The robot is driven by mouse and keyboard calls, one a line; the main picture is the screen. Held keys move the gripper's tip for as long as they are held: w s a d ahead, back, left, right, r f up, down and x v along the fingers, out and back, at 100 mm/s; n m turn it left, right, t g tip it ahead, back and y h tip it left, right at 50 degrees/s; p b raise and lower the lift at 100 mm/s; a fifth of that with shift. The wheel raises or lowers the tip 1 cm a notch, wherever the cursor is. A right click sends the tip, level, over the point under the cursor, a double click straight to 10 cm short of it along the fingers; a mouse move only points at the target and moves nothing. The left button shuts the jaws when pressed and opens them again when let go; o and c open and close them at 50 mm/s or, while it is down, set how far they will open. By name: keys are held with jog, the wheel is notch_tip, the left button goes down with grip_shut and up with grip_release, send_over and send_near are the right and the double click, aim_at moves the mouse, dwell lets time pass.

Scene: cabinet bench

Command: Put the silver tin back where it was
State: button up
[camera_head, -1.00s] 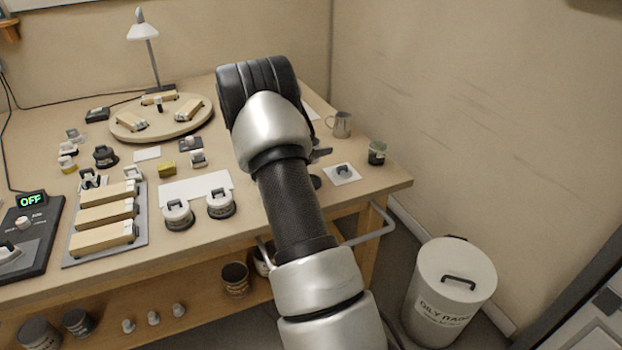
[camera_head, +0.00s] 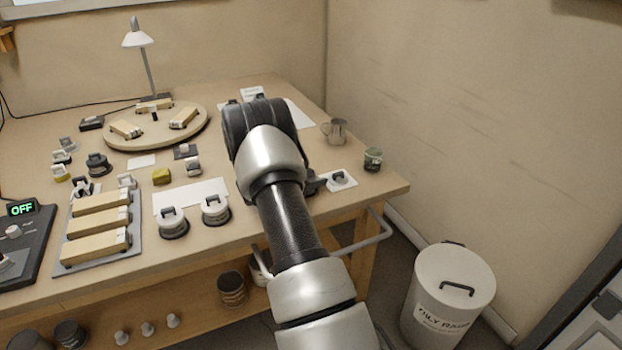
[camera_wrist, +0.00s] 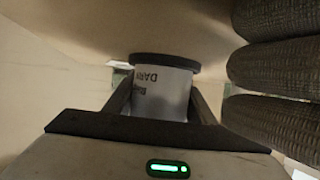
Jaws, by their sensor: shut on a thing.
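A pale grey-silver tin (camera_wrist: 163,92) with a dark rim and dark lettering, partly readable as "DARK", is between the two fingers of my gripper (camera_wrist: 160,108) in the wrist view. The gripper is shut on it. In the head view my arm hides the held tin and most of the gripper; only a dark part shows right of my wrist, low over the right side of the bench. I cannot tell whether the tin touches the bench. No spot in view is clearly marked as the tin's former place.
Right of my arm are a white card (camera_head: 349,184) bearing a small handled item, a metal mug (camera_head: 335,131) and a dark green jar (camera_head: 373,159). Two handled tins (camera_head: 173,223) stand left, near a white sheet (camera_head: 190,194). Behind is a round board (camera_head: 193,139) with wooden blocks.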

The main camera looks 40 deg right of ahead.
jog(key=shift+f, duration=0.15)
jog(key=o, duration=1.2)
